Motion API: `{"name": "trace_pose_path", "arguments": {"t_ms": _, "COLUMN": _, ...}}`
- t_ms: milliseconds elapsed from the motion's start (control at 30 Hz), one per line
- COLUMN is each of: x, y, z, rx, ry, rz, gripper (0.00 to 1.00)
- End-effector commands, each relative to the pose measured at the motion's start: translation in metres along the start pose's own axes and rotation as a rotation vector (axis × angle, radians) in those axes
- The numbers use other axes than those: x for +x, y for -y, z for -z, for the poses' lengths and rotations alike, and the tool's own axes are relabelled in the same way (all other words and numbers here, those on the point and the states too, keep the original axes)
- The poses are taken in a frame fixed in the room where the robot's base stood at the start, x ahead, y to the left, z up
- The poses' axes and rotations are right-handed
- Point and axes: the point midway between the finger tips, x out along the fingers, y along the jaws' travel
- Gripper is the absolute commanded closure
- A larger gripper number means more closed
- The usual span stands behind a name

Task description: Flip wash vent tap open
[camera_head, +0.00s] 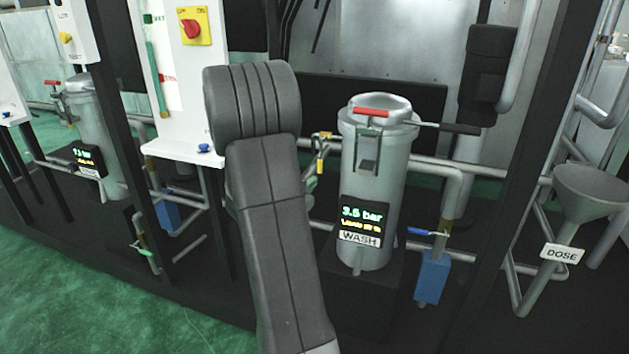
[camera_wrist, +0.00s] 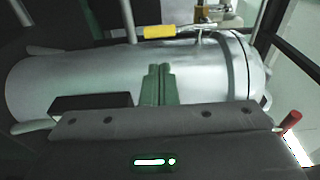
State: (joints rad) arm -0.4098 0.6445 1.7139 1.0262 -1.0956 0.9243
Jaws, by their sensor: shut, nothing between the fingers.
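The wash vessel (camera_head: 390,180), an upright grey cylinder, stands right of centre in the head view, with a WASH label (camera_head: 360,238) and a display (camera_head: 364,217) reading 3.6 bar. A small brass tap with a yellow handle (camera_head: 320,165) is at its upper left; the handle hangs down. In the wrist view the vessel (camera_wrist: 90,80) lies sideways, and the yellow handle (camera_wrist: 172,31) runs along its length beyond my gripper. My gripper (camera_wrist: 159,68) is shut and empty, its green fingers in front of the vessel wall; contact cannot be told. My arm hides most of the gripper in the head view.
A red clamp handle (camera_head: 371,112) and a dark lever (camera_head: 459,128) are at the vessel's lid. A blue-handled valve (camera_head: 428,232) and pipes sit at its lower right. A DOSE funnel (camera_head: 590,190) stands far right. A white panel (camera_head: 185,90) and dark posts are left of my arm.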

Motion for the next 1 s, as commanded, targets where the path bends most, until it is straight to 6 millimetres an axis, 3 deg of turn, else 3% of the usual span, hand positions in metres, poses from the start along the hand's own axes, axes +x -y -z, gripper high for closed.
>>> {"name": "trace_pose_path", "arguments": {"t_ms": 200, "x": 0.042, "y": 0.000, "z": 0.002, "rx": 0.000, "ry": -0.004, "rz": 0.000, "gripper": 1.00}}
{"name": "trace_pose_path", "arguments": {"t_ms": 400, "x": 0.071, "y": -0.001, "z": 0.001, "rx": -0.001, "ry": -0.001, "rz": -0.001, "gripper": 1.00}}
{"name": "trace_pose_path", "arguments": {"t_ms": 600, "x": 0.083, "y": 0.000, "z": 0.001, "rx": -0.001, "ry": 0.000, "rz": 0.000, "gripper": 1.00}}
{"name": "trace_pose_path", "arguments": {"t_ms": 1000, "x": 0.084, "y": -0.001, "z": 0.000, "rx": 0.003, "ry": 0.001, "rz": -0.001, "gripper": 1.00}}
